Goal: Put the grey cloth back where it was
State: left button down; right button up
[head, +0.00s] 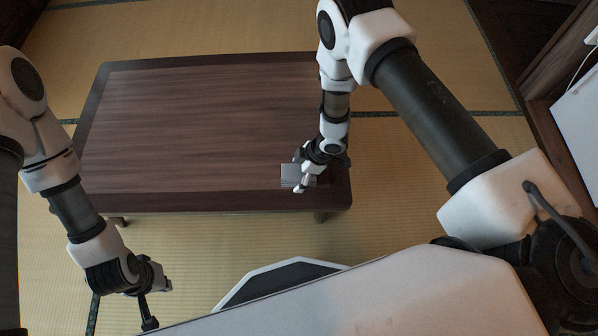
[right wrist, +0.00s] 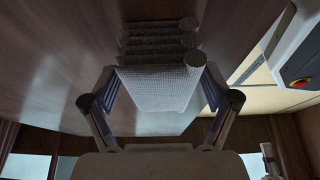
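The grey cloth (head: 290,172) lies at the front right corner area of the low dark wooden table (head: 200,120). My right gripper (head: 302,174) is down at it. In the right wrist view the folded cloth (right wrist: 158,86) spans the gap between the two fingers of my right gripper (right wrist: 160,80); its sides appear to touch both finger pads. Several layered folds show at its far end. It is close to the table top, but I cannot tell whether it rests fully on it. My left gripper (head: 157,305) is empty, low beyond the table's front left; its opening is unclear.
The rest of the table top is bare. Tatami floor (head: 180,260) surrounds the table. Wooden furniture (head: 560,70) and a white panel (head: 580,120) stand at the right. A white unit with a red button (right wrist: 299,82) shows in the right wrist view.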

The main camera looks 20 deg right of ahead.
jog(key=shift+r, duration=0.2)
jog(key=p+v, duration=0.3)
jog(key=v, duration=0.9)
jog(key=shift+s+a+f+m, duration=0.1)
jog(key=shift+s+m, duration=0.2)
jog(key=shift+s, duration=0.15)
jog(key=s+d+m+h, duration=0.2)
jog(key=s+d+m, duration=0.1)
jog(key=s+m, duration=0.4)
jog(key=s+d+m+g+h, duration=0.1)
jog(key=s+d+m+h, duration=0.1)
jog(key=s+d+m, duration=0.2)
jog(key=s+m, duration=0.3)
jog(key=s, duration=0.4)
jog(key=shift+s+f+m, duration=0.25)
jog(key=shift+s+m, duration=0.05)
jog(key=shift+s, duration=0.1)
jog(key=shift+r, duration=0.1)
